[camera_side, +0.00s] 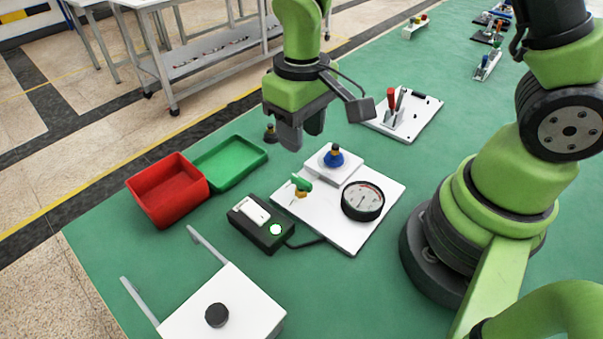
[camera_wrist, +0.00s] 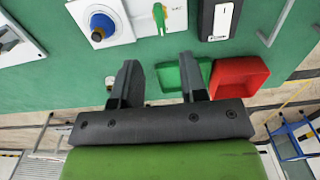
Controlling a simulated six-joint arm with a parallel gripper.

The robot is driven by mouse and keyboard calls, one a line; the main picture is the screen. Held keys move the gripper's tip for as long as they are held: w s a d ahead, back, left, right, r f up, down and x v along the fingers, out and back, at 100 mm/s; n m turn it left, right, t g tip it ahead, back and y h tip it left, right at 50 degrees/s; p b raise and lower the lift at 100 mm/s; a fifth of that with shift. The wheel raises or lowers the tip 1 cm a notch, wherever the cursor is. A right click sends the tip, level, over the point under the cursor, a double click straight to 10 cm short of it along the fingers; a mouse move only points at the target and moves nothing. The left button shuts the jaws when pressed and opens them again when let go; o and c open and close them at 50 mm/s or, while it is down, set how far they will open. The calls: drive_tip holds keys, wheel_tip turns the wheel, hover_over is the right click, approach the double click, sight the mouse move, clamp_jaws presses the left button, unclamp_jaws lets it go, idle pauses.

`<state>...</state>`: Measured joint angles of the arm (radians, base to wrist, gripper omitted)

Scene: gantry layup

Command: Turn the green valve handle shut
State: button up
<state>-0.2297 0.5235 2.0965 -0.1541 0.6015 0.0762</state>
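The green valve handle (camera_side: 301,183) sits on a brass fitting on a white board (camera_side: 345,238), left of a round pressure gauge (camera_side: 363,200). In the wrist view the green handle (camera_wrist: 159,17) shows at the top, beyond the fingertips. My gripper (camera_side: 302,138) is above the table, behind and higher than the handle, apart from it. In the wrist view my gripper (camera_wrist: 160,75) has its two fingers spread with nothing between them. Nothing hides the handle in either view.
A blue knob (camera_side: 333,158) on a raised white block stands close behind the handle. Red (camera_side: 168,190) and green (camera_side: 230,163) trays stand left. A white holder with tools (camera_side: 405,116) is behind right.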

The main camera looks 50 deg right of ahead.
sight(302, 180)
wheel_tip(302, 180, down, 10)
idle(0.5)
clamp_jaws()
